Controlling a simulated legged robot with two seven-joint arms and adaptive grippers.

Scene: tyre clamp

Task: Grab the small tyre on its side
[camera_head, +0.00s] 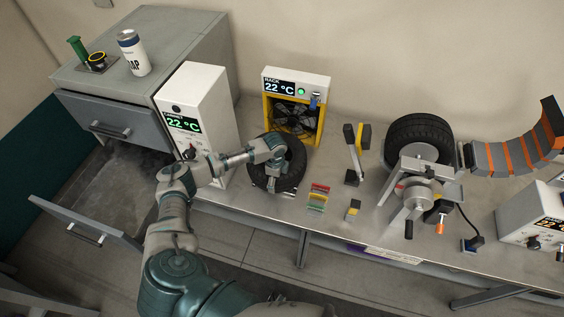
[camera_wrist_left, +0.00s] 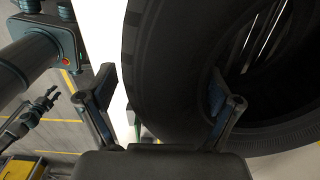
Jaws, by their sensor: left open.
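The small tyre (camera_head: 291,172) is black and stands upright on the grey bench, in front of the yellow-framed fan rack. My left gripper (camera_head: 272,182) is at the tyre's near left side. In the left wrist view the tyre (camera_wrist_left: 165,75) fills the middle and right. My left gripper (camera_wrist_left: 160,108) is open there, with one finger left of the tyre's outer edge and the other over its side near the hole. The tyre wall shows between the fingers; I cannot tell if they touch it. My right gripper (camera_wrist_left: 44,104) seems to show small at the left of that view, its opening unclear.
A white display box (camera_head: 203,105) stands close left of the tyre, and the fan rack (camera_head: 296,88) is behind it. Coloured clamp pieces (camera_head: 317,197) lie to its right. A larger wheel (camera_head: 419,136) on a stand is further right. An open drawer (camera_head: 88,222) is at left.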

